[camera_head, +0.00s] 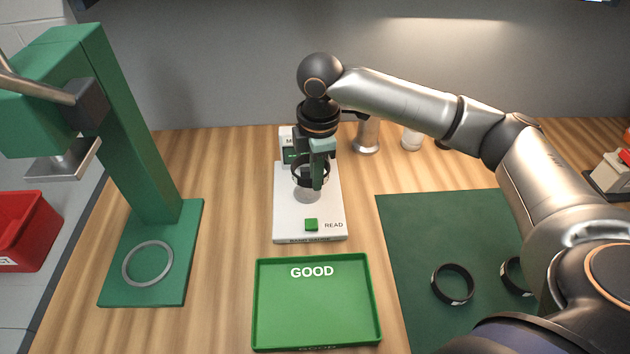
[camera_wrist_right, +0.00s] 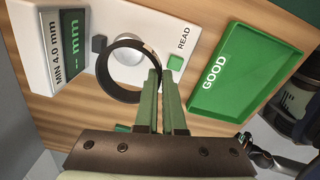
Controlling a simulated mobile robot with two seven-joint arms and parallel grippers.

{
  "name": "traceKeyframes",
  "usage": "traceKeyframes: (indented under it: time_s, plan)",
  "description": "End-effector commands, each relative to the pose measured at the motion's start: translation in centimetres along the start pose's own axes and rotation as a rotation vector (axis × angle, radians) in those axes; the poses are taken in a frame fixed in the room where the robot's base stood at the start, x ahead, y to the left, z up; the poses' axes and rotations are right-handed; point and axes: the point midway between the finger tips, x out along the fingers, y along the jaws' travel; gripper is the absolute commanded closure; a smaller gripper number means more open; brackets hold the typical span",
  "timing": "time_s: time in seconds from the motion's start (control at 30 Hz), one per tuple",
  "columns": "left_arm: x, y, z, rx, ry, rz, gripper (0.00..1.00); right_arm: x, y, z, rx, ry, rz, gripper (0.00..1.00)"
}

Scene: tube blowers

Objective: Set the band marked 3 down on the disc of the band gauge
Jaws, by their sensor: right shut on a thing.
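My right gripper (camera_head: 318,184) is shut on the wall of a black band (camera_head: 297,178) and holds it over the band gauge (camera_head: 333,208). In the right wrist view the band (camera_wrist_right: 102,75) is seen above the gauge's pale round disc (camera_wrist_right: 128,52), overlapping part of it. A gap under the band is not clear there, but in the head view it appears above the disc (camera_head: 307,196). No number on the band can be read. The gauge's display (camera_wrist_right: 75,55) reads "-- mm", beside "MIN 4.0 mm". My left gripper is not in view.
A green tray marked GOOD (camera_head: 315,305) lies empty in front of the gauge, near its green READ button (camera_head: 311,224). Two black bands (camera_head: 452,284) lie on the dark green mat (camera_head: 420,225) at right. A green press (camera_head: 150,215) with a grey ring stands left.

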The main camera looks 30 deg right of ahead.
Motion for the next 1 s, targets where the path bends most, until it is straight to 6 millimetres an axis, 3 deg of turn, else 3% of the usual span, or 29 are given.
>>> traceKeyframes:
  time_s: [0.5, 1.0]
  plan:
    - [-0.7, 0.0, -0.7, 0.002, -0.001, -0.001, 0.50, 0.0, 2.9, 1.6, -0.515, -0.002, -0.002, 1.00]
    - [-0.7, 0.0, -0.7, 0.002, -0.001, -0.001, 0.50, 0.1, 3.2, 1.9, -0.583, -0.002, -0.002, 1.00]
